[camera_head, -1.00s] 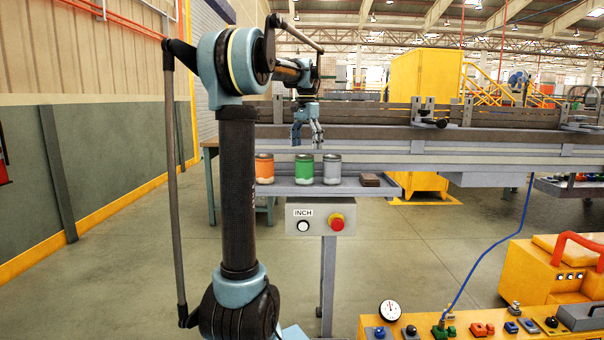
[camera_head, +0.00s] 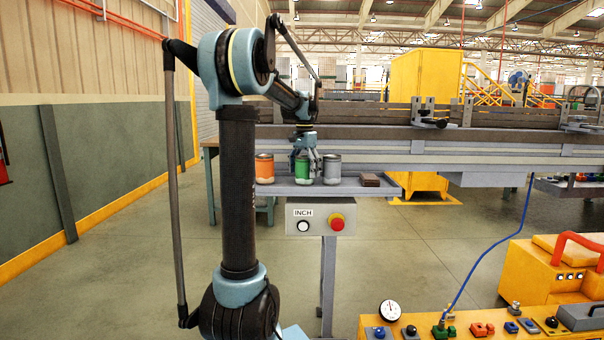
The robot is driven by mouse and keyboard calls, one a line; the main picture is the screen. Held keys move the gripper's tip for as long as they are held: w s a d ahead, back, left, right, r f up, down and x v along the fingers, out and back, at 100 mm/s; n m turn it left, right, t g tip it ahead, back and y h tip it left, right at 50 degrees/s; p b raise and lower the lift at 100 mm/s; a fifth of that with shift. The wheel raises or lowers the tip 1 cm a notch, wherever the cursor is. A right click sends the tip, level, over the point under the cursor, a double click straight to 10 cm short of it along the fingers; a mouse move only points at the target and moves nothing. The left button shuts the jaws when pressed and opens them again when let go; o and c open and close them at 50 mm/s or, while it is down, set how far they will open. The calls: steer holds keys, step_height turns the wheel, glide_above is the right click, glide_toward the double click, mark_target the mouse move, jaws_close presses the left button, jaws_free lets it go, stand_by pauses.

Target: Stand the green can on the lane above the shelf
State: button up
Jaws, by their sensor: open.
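The green can (camera_head: 302,168) stands upright on the shelf (camera_head: 349,188), between an orange can (camera_head: 264,170) on its left and a grey can (camera_head: 332,170) on its right. My gripper (camera_head: 303,175) points down at the green can, its fingers open and overlapping the can in the picture. I cannot tell whether the fingers touch it. The fingers partly hide the can. The lane (camera_head: 365,132) runs above and behind the shelf.
A brown block (camera_head: 370,180) lies on the shelf to the right of the cans. Below the shelf hangs an INCH button box (camera_head: 320,217). The neighbouring cans stand close on both sides. The shelf between grey can and block is free.

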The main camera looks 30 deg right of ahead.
steer(key=c, duration=1.3)
